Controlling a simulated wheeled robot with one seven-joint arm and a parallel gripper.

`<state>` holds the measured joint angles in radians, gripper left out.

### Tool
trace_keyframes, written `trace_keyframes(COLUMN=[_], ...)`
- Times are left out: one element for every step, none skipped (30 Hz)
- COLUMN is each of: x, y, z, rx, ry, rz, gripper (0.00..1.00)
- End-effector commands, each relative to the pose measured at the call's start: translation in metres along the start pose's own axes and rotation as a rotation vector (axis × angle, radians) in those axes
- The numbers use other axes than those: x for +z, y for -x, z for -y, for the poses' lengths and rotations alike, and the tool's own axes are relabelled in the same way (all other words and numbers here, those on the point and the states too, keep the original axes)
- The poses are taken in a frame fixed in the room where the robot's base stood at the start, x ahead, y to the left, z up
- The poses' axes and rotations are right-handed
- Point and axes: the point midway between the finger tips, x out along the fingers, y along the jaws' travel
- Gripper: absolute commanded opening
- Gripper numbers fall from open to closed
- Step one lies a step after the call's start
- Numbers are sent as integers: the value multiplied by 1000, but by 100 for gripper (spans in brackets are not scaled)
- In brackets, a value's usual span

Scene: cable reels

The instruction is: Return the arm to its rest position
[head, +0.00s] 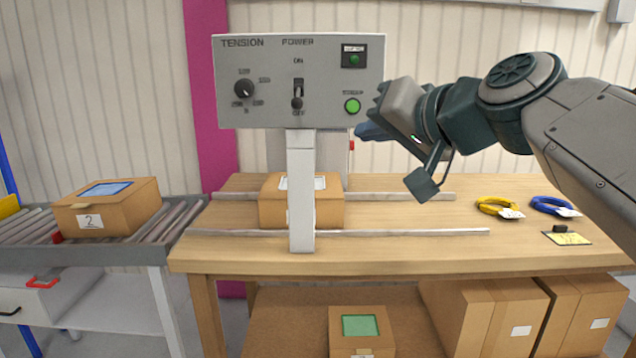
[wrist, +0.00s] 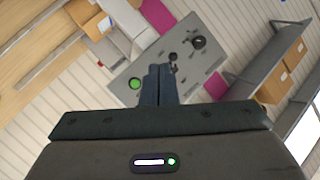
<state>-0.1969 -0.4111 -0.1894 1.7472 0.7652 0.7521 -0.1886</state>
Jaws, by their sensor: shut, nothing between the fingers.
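My arm (head: 590,120) reaches in from the right in the head view. My gripper (head: 362,131) is at the right edge of the grey control panel (head: 270,107), near its green lit button. In the wrist view, the gripper's fingers (wrist: 159,72) are closed together and hold nothing. The panel (wrist: 150,63) lies beyond the fingertips there. It has a tension knob (head: 244,88), a power switch (head: 298,94) and a green button (head: 352,106). I cannot tell whether the fingers touch the panel.
A wooden bench (head: 420,262) holds a cardboard box (head: 330,212) between two rails, a yellow cable coil (head: 493,205) and a blue one (head: 550,205). A roller conveyor (head: 120,243) at left carries another box (head: 125,215). More boxes sit beneath the bench.

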Motion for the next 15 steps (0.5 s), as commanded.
trace_keyframes(x=[6, 15, 27, 38, 49, 66, 79, 92, 110, 123, 136, 151, 162, 173, 185], y=[-1, -3, -4, -5, -4, -2, 0, 4, 11, 17, 24, 33, 41, 48, 58], z=[-6, -12, -21, -29, -38, -50, -60, -69, -81, -90, -99, -109, -116, -123, -130], rx=[44, 72, 114, 150, 189, 243, 285, 326, 380, 419, 458, 505, 539, 570, 606], ry=[1, 6, 11, 15, 21, 29, 37, 45, 56, 65, 73, 87, 96, 104, 117], rz=[45, 75, 119, 156, 196, 256, 301, 345, 405, 449, 493, 547, 585, 621, 665], gripper=[0, 0, 0, 0, 0, 0, 0, 0, 0, 0, 0, 0, 0, 0, 0])
